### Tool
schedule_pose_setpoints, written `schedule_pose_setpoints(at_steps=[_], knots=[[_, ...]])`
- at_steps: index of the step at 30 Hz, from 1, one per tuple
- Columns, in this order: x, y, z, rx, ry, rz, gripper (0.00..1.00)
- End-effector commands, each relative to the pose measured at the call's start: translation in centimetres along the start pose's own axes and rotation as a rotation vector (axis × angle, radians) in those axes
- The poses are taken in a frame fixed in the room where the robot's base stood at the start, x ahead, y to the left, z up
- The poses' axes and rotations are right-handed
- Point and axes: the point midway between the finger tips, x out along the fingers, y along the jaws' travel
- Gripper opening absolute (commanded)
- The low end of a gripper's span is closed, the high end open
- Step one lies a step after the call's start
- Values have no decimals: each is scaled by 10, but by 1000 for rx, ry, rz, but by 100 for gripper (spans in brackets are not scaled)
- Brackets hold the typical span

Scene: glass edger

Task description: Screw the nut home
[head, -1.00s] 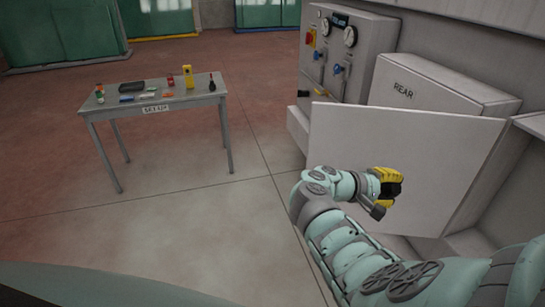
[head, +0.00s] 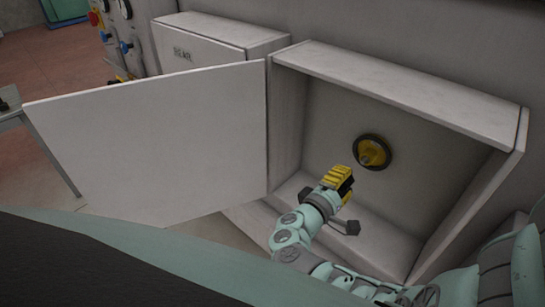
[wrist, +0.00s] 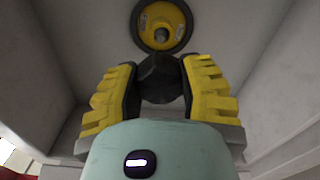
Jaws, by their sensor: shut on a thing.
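My gripper (head: 343,179) is at the mouth of the open cabinet, its yellow-padded fingers apart but shut on a dark, faceted piece that looks like the nut (wrist: 162,78). The grip also shows in the wrist view (wrist: 160,85). In the head view I cannot make out the nut apart from the fingers. A round yellow fitting (head: 373,152) with a dark rim is on the cabinet's back wall; a small stub stands out from its middle. The fitting shows in the wrist view too (wrist: 149,17), beyond the nut. A gap seems to separate them.
The grey cabinet (head: 405,78) has its door (head: 150,145) swung open to the left. Its side walls and bottom ledge flank my arm. A table edge (head: 20,118) shows far left.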

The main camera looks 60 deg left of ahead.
Motion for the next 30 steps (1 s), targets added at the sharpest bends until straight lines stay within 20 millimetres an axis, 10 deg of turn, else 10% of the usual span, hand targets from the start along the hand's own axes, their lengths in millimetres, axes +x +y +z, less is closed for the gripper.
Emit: schedule_pose_setpoints(at_steps=[16, 30], knots=[[-2, -2, -1, -10, 8, 6, 0], [41, -2, 0, -11, 4, 7, 0]])
